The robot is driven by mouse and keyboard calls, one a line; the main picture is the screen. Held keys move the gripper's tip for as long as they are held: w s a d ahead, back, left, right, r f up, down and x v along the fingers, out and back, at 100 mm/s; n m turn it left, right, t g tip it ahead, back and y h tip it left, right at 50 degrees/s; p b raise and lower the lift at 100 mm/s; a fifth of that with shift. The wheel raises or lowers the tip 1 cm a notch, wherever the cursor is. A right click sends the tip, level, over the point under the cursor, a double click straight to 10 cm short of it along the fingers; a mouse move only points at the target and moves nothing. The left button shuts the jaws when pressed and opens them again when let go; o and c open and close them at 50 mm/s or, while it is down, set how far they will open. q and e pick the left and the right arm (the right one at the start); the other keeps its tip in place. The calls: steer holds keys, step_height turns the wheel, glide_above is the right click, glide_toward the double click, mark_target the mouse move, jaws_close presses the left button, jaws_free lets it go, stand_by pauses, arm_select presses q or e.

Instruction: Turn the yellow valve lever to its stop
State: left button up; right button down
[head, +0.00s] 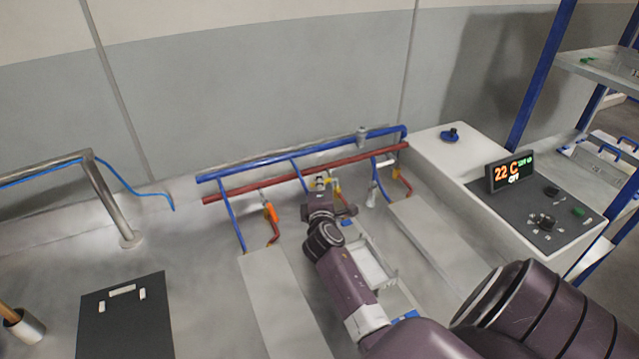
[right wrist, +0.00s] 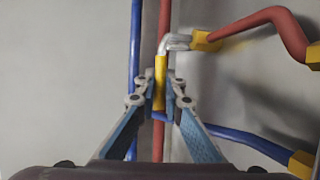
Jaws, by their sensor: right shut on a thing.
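The yellow valve lever (right wrist: 160,82) stands upright in the middle of the right wrist view, below a silver valve body (right wrist: 175,43). My right gripper (right wrist: 160,100) is shut on the lever, with one finger on each side of it. In the head view my right gripper (head: 325,190) reaches the pipes at the back wall and mostly hides the lever. My left gripper is not in view.
A blue pipe (head: 300,155) and a red pipe (head: 305,172) run along the wall, with thinner branches dropping down. An orange-handled valve (head: 270,211) is left of my gripper. A control panel with a display (head: 510,172) stands at the right.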

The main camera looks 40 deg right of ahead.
steer(key=n+y+p, duration=0.1)
steer(key=s+t+p, duration=0.1)
steer(key=p, duration=0.1)
steer(key=shift+r+n+y, duration=0.3)
steer(key=shift+n+y, duration=0.1)
steer(key=shift+s+a+f+n+t+y+p, duration=0.1)
steer(key=shift+s+f+n+t+y+p, duration=0.15)
steer(key=shift+n+t+y+p, duration=0.4)
steer(key=c, duration=2)
jaws_free()
